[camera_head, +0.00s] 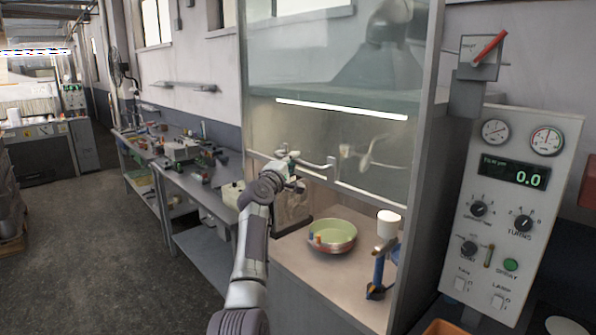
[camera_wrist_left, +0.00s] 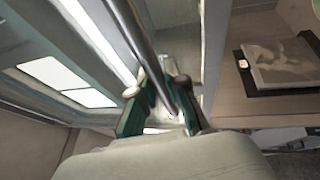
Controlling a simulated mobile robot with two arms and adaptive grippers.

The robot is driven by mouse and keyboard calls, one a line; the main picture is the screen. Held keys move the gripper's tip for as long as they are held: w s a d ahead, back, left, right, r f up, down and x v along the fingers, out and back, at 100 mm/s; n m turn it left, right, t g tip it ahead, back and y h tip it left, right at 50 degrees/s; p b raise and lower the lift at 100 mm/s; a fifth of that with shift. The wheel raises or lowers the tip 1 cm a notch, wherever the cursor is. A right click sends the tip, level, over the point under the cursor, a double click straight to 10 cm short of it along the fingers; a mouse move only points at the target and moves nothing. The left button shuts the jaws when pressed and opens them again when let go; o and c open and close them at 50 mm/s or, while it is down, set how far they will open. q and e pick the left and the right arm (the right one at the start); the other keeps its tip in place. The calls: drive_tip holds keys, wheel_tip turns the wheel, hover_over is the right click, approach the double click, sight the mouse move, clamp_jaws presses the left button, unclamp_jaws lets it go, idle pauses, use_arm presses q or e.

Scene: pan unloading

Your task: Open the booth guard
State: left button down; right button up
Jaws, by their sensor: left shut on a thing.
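The booth guard (camera_head: 290,130) is a clear pane with a pale lower rail, set in the front of the booth. Its lower rail is above the booth floor, and the space below it is open. A metal handle (camera_head: 318,165) sticks out at the guard's lower edge. My left gripper (camera_head: 287,163) is at the left end of this handle and shut on it. In the left wrist view the handle bar (camera_wrist_left: 136,32) runs down between the green-sided fingers of my left gripper (camera_wrist_left: 160,100). My right gripper is not in view.
Inside the booth a round pan (camera_head: 332,247) holds small pieces, beside a blue stand (camera_head: 378,275) and a white cup-like piece (camera_head: 388,228). A control panel (camera_head: 515,200) stands at the right. A cluttered workbench (camera_head: 185,165) is at the left; the floor before it is clear.

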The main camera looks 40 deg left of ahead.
use_arm(q)
drive_tip(key=shift+r, duration=0.25)
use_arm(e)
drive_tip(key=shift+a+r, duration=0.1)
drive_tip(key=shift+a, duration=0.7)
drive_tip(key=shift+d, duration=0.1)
use_arm(q)
drive_tip(key=c, duration=1.2)
unclamp_jaws()
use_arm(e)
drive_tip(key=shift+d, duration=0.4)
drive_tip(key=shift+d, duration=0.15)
use_arm(q)
drive_tip(key=v, duration=1.2)
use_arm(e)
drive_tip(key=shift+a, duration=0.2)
use_arm(q)
drive_tip(key=shift+f, duration=0.15)
